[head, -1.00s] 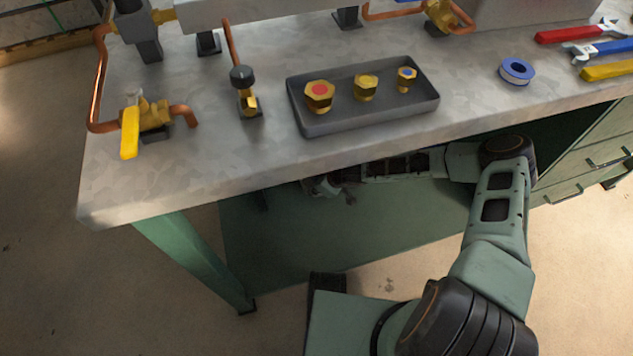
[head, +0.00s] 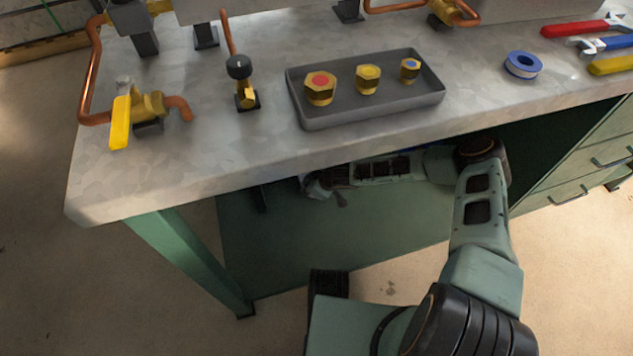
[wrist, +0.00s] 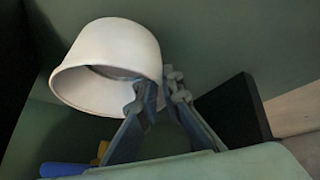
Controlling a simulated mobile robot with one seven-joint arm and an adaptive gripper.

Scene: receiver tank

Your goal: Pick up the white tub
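The white tub (wrist: 105,52) fills the upper left of the wrist view, tilted, with its open mouth facing down and toward the camera. My gripper (wrist: 162,92) has one finger overlapping the mouth and the other just outside the right wall. The fingertips are close together, with the rim between them, and look shut on it. The contact itself is partly hidden by the fingers. In the head view my gripper (head: 328,184) is below the bench top, and a small whitish patch of the tub shows at its left, mostly hidden.
The workbench top (head: 200,160) overhangs my arm. A green leg (head: 195,262) stands to the left, and drawers (head: 590,165) to the right. A grey tray (head: 350,115) with brass fittings rests on top. Blue (wrist: 63,170) and brass-coloured things show low in the wrist view.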

